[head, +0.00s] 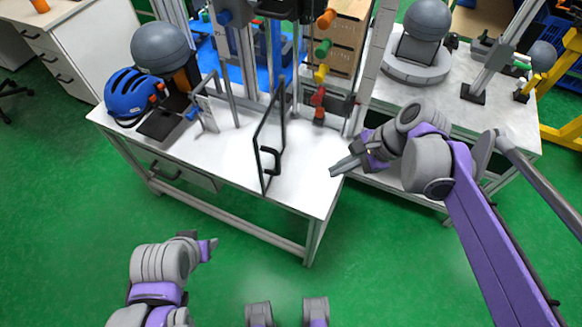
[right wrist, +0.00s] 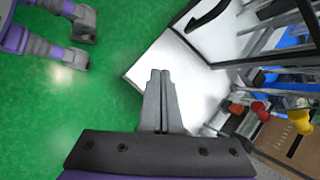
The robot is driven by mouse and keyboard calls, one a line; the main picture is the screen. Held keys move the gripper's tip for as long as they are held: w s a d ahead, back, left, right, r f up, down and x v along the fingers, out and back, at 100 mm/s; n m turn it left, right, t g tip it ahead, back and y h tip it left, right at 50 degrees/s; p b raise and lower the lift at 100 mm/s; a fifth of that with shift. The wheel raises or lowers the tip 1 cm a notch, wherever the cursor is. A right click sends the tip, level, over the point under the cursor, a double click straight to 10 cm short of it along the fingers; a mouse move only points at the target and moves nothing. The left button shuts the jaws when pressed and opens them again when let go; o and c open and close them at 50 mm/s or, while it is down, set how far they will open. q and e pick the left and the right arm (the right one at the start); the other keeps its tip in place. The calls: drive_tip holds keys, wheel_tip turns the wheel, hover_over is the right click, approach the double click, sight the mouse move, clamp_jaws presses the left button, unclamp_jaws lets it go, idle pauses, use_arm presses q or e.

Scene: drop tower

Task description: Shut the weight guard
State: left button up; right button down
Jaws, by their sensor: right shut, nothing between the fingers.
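The weight guard (head: 282,103) is a dark-framed, see-through panel that stands upright in the head view. It juts out from the drop tower toward me over the white table, so it stands open. Its black handle (head: 274,160) is on the near edge and also shows at the top of the right wrist view (right wrist: 208,16). My right gripper (head: 334,171) is shut and empty, right of the guard and apart from it, near the table's front right corner; its fingers show in the right wrist view (right wrist: 160,74). My left gripper (head: 212,247) is low, in front of the table; its jaws are unclear.
The white table (head: 225,155) carries a blue helmet (head: 132,94) and a grey ball (head: 159,46) at the left. Coloured knobs (head: 320,73) line the tower's right side. A second bench (head: 455,110) stands at the right. The green floor in front is clear.

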drive_tip(key=w+m+y+b, duration=0.2)
drive_tip(key=w+m, duration=0.2)
drive_tip(key=w, duration=0.1)
drive_tip(key=w+a+f, duration=0.2)
drive_tip(key=a+f, duration=0.4)
drive_tip(key=a, duration=0.4)
drive_tip(key=shift+f+m+y, duration=0.2)
drive_tip(key=shift+m+y, duration=0.1)
drive_tip(key=shift+m, duration=0.1)
drive_tip(key=shift+w+a, duration=0.1)
